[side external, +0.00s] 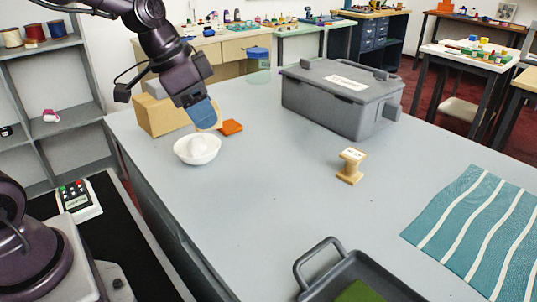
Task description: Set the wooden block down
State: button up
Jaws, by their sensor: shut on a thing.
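My gripper (206,118) hangs over the left part of the counter, just above and behind a white bowl. Its blue finger is toward the camera. It is shut on a light tan piece, which looks like the wooden block (218,114). Only a thin edge of this piece shows past the blue finger; the rest is hidden. The piece appears to be above the counter, but its exact height and any contact below cannot be told.
A white bowl (190,156) with white contents stands below my gripper. An orange swatch (232,127) lies to its right, a tan box (158,116) to its left.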

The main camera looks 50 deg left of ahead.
jog(key=w+f, duration=0.4)
jog(key=w, duration=0.4)
send_near(272, 156)
jog(key=shift+w+d+f, duration=0.25)
jog(key=shift+w+f, duration=0.15)
jog(key=shift+f, duration=0.1)
jog(key=shift+w+d+f, duration=0.3)
jog(key=shift+w+f, duration=0.1)
jog(key=shift+f, duration=0.05)
jog(key=shift+w+f, duration=0.15)
jog(key=shift+f, duration=0.8)
jog(key=shift+w+f, duration=0.15)
jog(key=shift+f, duration=0.8)
jog(key=shift+f, duration=0.2)
jog(key=o, duration=0.9)
jog(key=shift+r, duration=0.1)
